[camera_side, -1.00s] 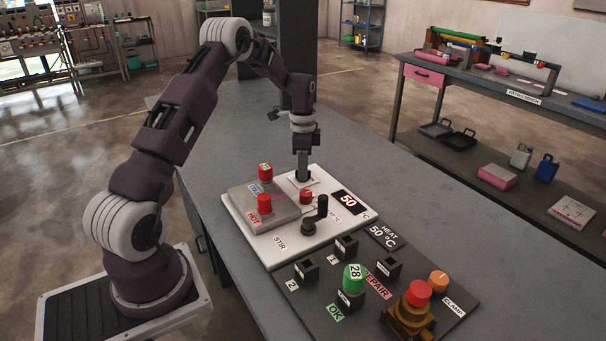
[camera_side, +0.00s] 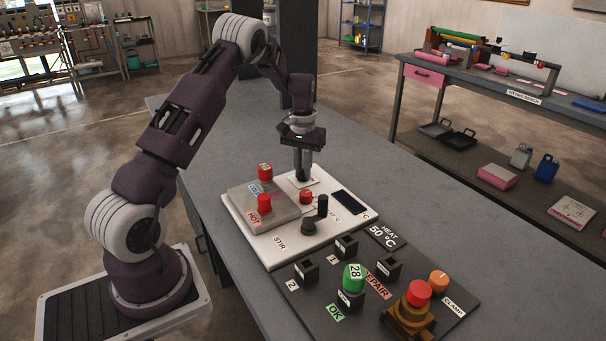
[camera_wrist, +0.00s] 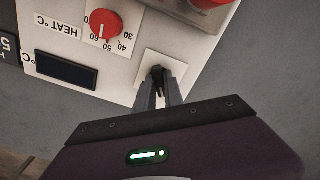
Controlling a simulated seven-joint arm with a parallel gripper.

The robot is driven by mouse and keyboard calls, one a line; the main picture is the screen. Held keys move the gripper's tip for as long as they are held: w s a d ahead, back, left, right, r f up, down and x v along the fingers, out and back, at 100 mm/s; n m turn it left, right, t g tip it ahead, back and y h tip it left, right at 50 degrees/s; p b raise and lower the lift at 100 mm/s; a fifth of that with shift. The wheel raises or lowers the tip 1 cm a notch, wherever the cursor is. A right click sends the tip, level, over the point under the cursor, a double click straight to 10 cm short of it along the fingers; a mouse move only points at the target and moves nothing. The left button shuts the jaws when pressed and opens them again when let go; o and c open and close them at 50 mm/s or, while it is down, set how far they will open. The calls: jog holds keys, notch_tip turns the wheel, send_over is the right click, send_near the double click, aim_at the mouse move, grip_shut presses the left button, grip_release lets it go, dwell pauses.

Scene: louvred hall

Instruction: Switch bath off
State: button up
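The bath is a white panel (camera_side: 246,221) on the grey bench. Its display (camera_side: 349,202) is dark, and it is dark in the wrist view (camera_wrist: 66,70) too. A black switch (camera_wrist: 157,75) stands on a small white plate (camera_wrist: 150,62) at the far side of the panel. My gripper (camera_wrist: 160,92) is over this plate with a finger on each side of the switch, closed onto it. In the side view my gripper (camera_side: 302,176) points straight down and hides most of the switch. The red heat dial (camera_side: 306,196) is beside it, its pointer near 60 in the wrist view (camera_wrist: 105,25).
A grey block (camera_side: 272,213) on the panel holds red-capped pieces at HOT (camera_side: 264,204) and COLD (camera_side: 265,172). A black crank (camera_side: 322,205) stands near the dial. In front, a dark board (camera_side: 313,305) carries black sockets, a green piece (camera_side: 354,278) and a brass clamp (camera_side: 409,318).

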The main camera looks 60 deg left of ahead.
jog(key=o, duration=0.4)
jog(key=shift+r, duration=0.1)
notch_tip(320, 180, up, 7)
jog(key=shift+f, duration=0.1)
notch_tip(320, 180, up, 7)
jog(key=shift+r, duration=0.1)
dwell(0.5)
